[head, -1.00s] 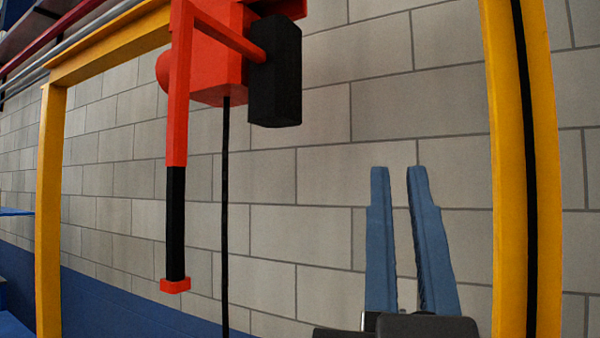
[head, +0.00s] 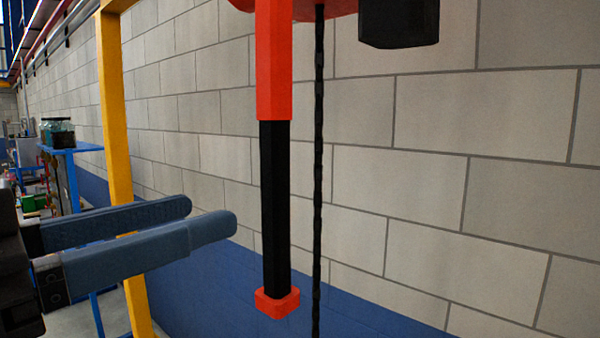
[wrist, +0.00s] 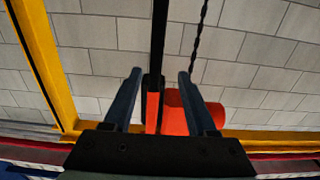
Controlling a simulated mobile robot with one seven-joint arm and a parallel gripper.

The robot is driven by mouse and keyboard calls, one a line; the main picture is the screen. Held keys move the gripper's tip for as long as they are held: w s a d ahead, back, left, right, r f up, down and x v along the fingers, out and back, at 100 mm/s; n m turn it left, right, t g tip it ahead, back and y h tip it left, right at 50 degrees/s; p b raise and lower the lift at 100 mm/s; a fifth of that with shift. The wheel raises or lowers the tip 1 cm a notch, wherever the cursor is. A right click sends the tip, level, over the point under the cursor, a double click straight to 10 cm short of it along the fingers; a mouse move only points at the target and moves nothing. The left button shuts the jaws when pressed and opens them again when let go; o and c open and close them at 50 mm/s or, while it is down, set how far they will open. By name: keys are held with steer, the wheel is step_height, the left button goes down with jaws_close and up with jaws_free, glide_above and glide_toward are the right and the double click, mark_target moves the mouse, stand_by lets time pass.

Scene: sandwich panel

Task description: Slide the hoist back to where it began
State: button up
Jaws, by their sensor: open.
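The hoist's red body (head: 322,8) shows only at the top edge of the head view. A red arm hangs from it and ends in a long black handle (head: 275,205) with an orange-red end cap (head: 277,302). A black chain (head: 318,170) hangs just right of the handle. My gripper (head: 212,214) is open and empty, its blue fingers pointing right, with the tips apart from and left of the handle. In the wrist view the handle (wrist: 160,35) appears between the fingers (wrist: 160,82), with the red hoist body (wrist: 180,112) beyond.
A yellow post (head: 117,150) stands behind my gripper at the left. A black box (head: 398,22) hangs at the hoist's right. Farther left is a blue table (head: 75,149) with dark containers. A block wall (head: 430,170) runs behind. The wrist view shows the yellow frame (wrist: 45,60).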

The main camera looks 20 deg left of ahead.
mark_target(285, 192)
steer(key=x, duration=1.2)
steer(key=shift+s+d, duration=0.15)
steer(key=shift+d, duration=0.2)
steer(key=shift+w, duration=0.25)
jaws_close()
stand_by(0.5)
